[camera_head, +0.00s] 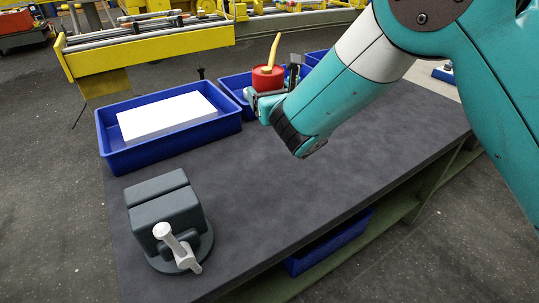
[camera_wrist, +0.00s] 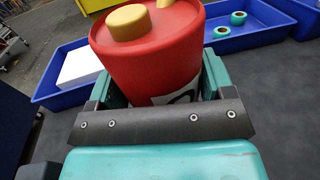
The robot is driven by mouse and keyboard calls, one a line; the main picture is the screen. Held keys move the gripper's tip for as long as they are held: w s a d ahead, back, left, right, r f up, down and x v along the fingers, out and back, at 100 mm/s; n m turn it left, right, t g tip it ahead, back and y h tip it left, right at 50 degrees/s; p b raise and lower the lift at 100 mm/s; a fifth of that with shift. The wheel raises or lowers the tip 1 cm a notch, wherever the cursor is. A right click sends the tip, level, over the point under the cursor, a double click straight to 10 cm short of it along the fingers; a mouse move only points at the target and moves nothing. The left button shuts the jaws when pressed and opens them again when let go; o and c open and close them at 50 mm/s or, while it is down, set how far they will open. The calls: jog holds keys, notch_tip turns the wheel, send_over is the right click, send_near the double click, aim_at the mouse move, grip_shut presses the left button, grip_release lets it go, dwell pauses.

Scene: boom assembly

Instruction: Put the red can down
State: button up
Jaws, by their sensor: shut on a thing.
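The red can (camera_head: 267,78) has a yellow spout and is held in my gripper (camera_head: 277,93) above the back part of the dark table. It looks upright in the head view. In the wrist view the red can (camera_wrist: 152,52) fills the middle, with a yellow cap on top and a white label low on its side. My gripper (camera_wrist: 160,92) has a teal finger on each side of the can and is shut on it. The can's base is hidden behind the gripper.
A blue tray (camera_head: 172,157) with a white block (camera_head: 167,116) stands at the table's left. More blue trays stand at the back, one holding teal rings (camera_wrist: 238,18) in the wrist view. A grey vise (camera_head: 166,212) sits at the front left. The table's middle (camera_head: 285,190) is clear.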

notch_tip(320, 180, down, 18)
jog(key=b, duration=0.4)
jog(key=shift+a, duration=0.1)
jog(key=shift+f, duration=0.1)
jog(key=shift+f, duration=0.15)
jog(key=o, duration=1.1)
jog(key=shift+c, duration=0.2)
jog(key=shift+s+r, duration=0.1)
jog(key=shift+r, duration=0.1)
